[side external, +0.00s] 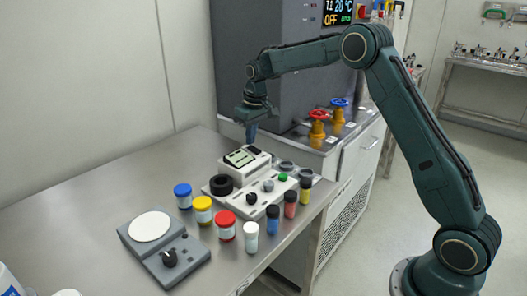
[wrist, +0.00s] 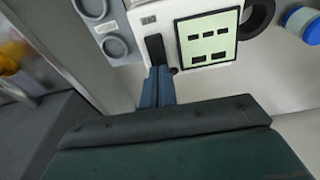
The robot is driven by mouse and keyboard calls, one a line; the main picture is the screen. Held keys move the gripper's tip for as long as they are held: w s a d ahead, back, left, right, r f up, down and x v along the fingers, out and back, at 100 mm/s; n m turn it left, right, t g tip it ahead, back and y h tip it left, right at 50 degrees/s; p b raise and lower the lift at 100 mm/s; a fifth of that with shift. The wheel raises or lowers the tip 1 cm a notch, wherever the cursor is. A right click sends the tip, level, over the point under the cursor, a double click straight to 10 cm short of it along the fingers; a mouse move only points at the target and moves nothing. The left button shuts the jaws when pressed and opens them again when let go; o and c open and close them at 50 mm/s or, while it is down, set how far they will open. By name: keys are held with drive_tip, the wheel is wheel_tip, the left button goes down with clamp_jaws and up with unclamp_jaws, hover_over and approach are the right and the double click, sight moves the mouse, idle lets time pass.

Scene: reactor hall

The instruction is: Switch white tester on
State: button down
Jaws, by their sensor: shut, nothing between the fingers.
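The white tester (side external: 258,165) stands on the steel table in the side external view. It has a pale green screen (side external: 239,158) with dark marks and a black switch (side external: 254,150) beside it. In the wrist view the tester (wrist: 165,17) is at the top, with its screen (wrist: 208,40) and the long black switch (wrist: 156,48). My gripper (side external: 250,140) is shut and empty, pointing down just above the switch side of the tester. In the wrist view its blue-grey fingertips (wrist: 158,72) are at the switch's lower end; I cannot tell whether they touch it.
A white rack (side external: 265,196) holds several vials in front of the tester. Jars with blue (side external: 182,190), yellow (side external: 202,203) and red (side external: 226,220) lids stand nearby. A scale (side external: 165,255) is at the front. Red and blue valves (side external: 318,116) are behind.

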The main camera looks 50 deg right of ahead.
sight(251, 147)
drive_tip(key=shift+f, duration=0.7)
idle(0.6)
drive_tip(key=shift+r, duration=3.55)
